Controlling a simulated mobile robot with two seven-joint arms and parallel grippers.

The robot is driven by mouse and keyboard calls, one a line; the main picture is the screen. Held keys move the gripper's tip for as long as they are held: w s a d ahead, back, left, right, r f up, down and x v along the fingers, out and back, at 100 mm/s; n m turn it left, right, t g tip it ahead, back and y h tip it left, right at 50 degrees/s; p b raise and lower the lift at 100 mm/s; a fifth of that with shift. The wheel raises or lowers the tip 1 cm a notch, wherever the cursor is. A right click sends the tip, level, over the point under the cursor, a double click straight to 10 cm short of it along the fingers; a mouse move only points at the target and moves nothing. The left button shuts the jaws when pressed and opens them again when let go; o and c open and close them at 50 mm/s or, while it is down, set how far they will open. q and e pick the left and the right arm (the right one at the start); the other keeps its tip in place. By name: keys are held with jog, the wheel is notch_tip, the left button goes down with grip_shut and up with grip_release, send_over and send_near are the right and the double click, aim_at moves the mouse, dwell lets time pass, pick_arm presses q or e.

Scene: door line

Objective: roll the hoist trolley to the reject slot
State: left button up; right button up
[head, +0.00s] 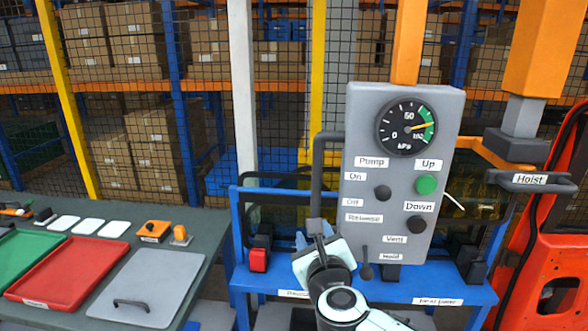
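A grey control panel (404,240) with a round kPa gauge (407,127) hangs from an orange post (408,45). A dark grey bar handle (318,170) stands out from its left side. My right gripper (316,228) is on the lower part of this handle, and its fingers appear closed around the bar; the hand partly hides them. At the right, a grey handle labelled Hoist (531,181) sits beside an orange column (550,60). The trolley's rail is out of view, and I cannot pick out a slot marked reject. My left gripper is not in view.
A blue stand (400,292) with black and red blocks is behind and below the panel. A bench at the left holds green and red (70,270) trays and a grey lidded plate (150,285). An orange-red door (560,240) stands at the right. Mesh fencing is behind.

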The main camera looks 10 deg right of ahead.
aim_at(319, 172)
jog(key=s+d+r+m+t, duration=0.1)
jog(key=s+r+m, duration=0.2)
jog(key=r, duration=0.2)
jog(key=s+r+m+t, duration=0.1)
jog(key=s+r+m, duration=0.15)
jog(key=r, duration=0.25)
jog(key=w+p, duration=0.1)
jog(key=w, duration=0.3)
jog(key=w+p, duration=0.1)
jog(key=w, duration=0.4)
jog(key=w+d+p, duration=0.1)
jog(key=w, duration=0.3)
jog(key=shift+w+r, duration=0.15)
jog(key=shift+r, duration=0.15)
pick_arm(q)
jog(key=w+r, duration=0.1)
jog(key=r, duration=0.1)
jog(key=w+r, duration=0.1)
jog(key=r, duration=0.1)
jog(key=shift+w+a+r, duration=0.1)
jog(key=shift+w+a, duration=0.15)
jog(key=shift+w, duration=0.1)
pick_arm(e)
grip_shut()
